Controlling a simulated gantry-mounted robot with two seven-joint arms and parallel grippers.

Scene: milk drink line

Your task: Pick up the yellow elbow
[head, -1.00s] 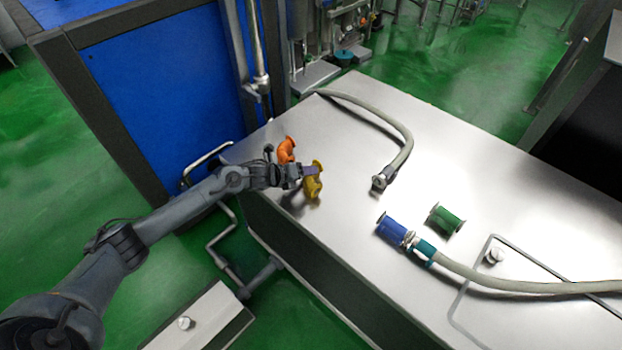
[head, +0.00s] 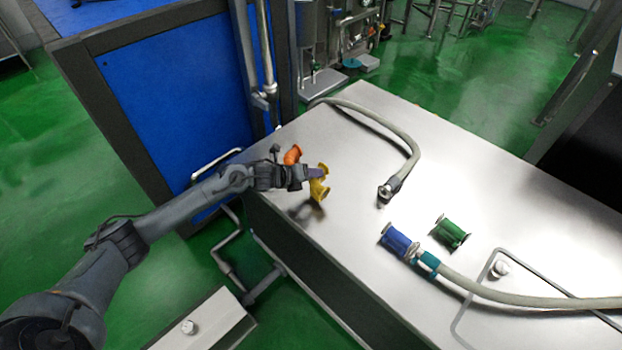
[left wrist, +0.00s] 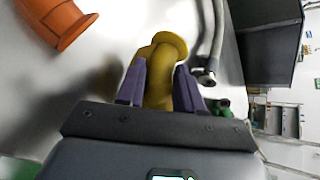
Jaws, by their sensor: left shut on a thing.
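The yellow elbow (head: 319,187) is a curved pipe piece with flanged ends, near the left edge of the steel table. My left gripper (head: 314,173) is shut on it. In the left wrist view the yellow elbow (left wrist: 161,80) sits between the two purple fingers of the left gripper (left wrist: 160,85). A dark shadow lies on the table to its left in the head view; I cannot tell exactly how far it is above the table. My right gripper is not in view.
An orange elbow (head: 292,155) lies just behind the left gripper. A grey hose (head: 400,140) curves across the back of the steel table (head: 350,240). A blue fitting (head: 396,240), a green fitting (head: 450,232) and another hose (head: 500,293) lie at right. The table's middle is clear.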

